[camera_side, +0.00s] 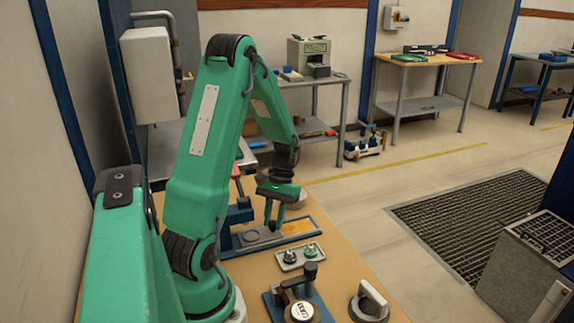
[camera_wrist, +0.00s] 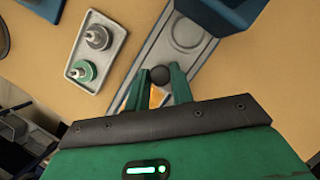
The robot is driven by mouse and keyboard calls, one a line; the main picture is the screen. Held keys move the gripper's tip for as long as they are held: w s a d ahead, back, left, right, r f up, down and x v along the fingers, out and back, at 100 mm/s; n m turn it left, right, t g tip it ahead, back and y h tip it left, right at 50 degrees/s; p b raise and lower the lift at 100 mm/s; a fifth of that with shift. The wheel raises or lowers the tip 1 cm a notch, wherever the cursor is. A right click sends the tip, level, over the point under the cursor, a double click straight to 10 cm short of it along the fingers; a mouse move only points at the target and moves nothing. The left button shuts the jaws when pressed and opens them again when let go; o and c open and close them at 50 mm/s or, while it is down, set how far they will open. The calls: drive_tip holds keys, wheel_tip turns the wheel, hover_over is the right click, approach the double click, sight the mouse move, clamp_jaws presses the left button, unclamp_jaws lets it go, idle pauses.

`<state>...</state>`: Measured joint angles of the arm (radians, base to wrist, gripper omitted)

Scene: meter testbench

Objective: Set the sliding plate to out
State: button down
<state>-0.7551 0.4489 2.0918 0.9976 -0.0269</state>
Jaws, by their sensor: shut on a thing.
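The grey sliding plate (camera_side: 250,238) lies in its track on the bench, with an orange strip (camera_side: 297,227) showing at the track's right part. In the wrist view the plate (camera_wrist: 205,45) has a round recess, and a dark round knob (camera_wrist: 160,74) stands near one end. My gripper (camera_side: 274,222) reaches down over the track. In the wrist view my gripper (camera_wrist: 160,82) has its two green fingers on either side of the knob, shut on it. Part of the orange strip (camera_wrist: 155,98) shows between the fingers. The knob is hidden by the fingers in the side view.
A small tray (camera_side: 318,262) with two fittings, one grey and one green, lies beside the track. A blue fixture (camera_wrist: 228,12) stands over the plate's far end. A lever device (camera_side: 298,298) and a grey-handled part (camera_side: 370,302) stand nearer the camera.

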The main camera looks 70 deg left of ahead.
drive_tip(key=shift+y, duration=0.4)
drive_tip(key=w, duration=0.9)
drive_tip(key=shift+a, duration=0.15)
drive_tip(key=c, duration=1.2)
unclamp_jaws()
drive_tip(key=shift+s, duration=0.1)
drive_tip(key=shift+r, duration=0.15)
drive_tip(key=v, duration=0.7)
drive_tip(key=shift+r, duration=0.25)
